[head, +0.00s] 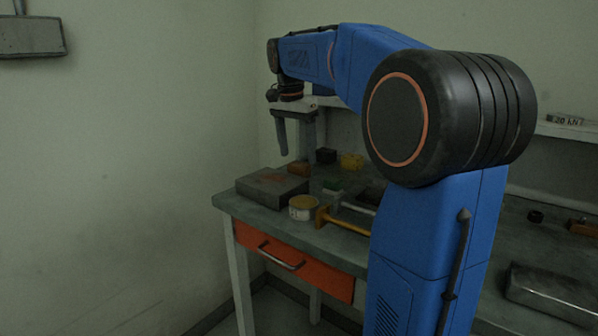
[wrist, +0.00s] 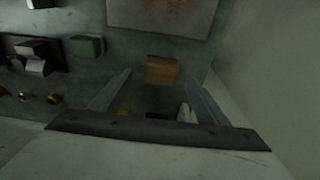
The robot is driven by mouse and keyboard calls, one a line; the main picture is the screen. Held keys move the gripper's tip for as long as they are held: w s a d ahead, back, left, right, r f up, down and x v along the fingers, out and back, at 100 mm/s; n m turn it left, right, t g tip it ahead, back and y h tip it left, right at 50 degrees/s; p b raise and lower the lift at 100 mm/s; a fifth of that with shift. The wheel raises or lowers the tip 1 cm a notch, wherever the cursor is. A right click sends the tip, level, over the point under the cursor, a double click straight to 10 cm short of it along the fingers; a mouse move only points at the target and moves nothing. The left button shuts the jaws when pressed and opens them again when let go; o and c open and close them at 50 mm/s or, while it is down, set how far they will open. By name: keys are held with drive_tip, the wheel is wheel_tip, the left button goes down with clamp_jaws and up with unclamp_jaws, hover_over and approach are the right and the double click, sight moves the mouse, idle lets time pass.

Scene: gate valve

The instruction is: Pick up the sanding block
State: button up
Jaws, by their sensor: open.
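A small orange-brown block (head: 299,169), which looks like the sanding block, lies on the workbench (head: 228,203) behind a grey metal slab. In the wrist view the brown block (wrist: 162,70) appears between the tips of my two fingers, with a gap on each side. My gripper (head: 294,156) is open and empty. It points down and appears to hang above the block, apart from it. In the wrist view my gripper (wrist: 158,76) has its fingers spread. The exact height above the block is hard to tell.
The rust-stained slab (head: 272,187) sits close in front of the block. A black block (head: 326,155), a yellow item (head: 351,161), a green block (head: 333,186) and a tin (head: 302,207) stand nearby. The wall (wrist: 275,75) is close on the right in the wrist view.

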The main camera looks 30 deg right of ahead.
sight(299, 164)
drive_tip(key=shift+w+d+f, duration=0.1)
drive_tip(key=shift+d+f, duration=0.05)
drive_tip(key=shift+f, duration=0.7)
drive_tip(key=shift+w+d+f, duration=0.1)
drive_tip(key=shift+d+f, duration=0.1)
drive_tip(key=shift+f, duration=0.65)
drive_tip(key=shift+w+d+f, duration=0.1)
drive_tip(key=shift+d+f, duration=0.05)
drive_tip(key=shift+f, duration=0.7)
drive_tip(key=c, duration=1.2)
drive_tip(key=shift+c, duration=0.2)
drive_tip(key=shift+r, duration=0.1)
wheel_tip(299, 164, up, 10)
drive_tip(key=shift+f, duration=0.1)
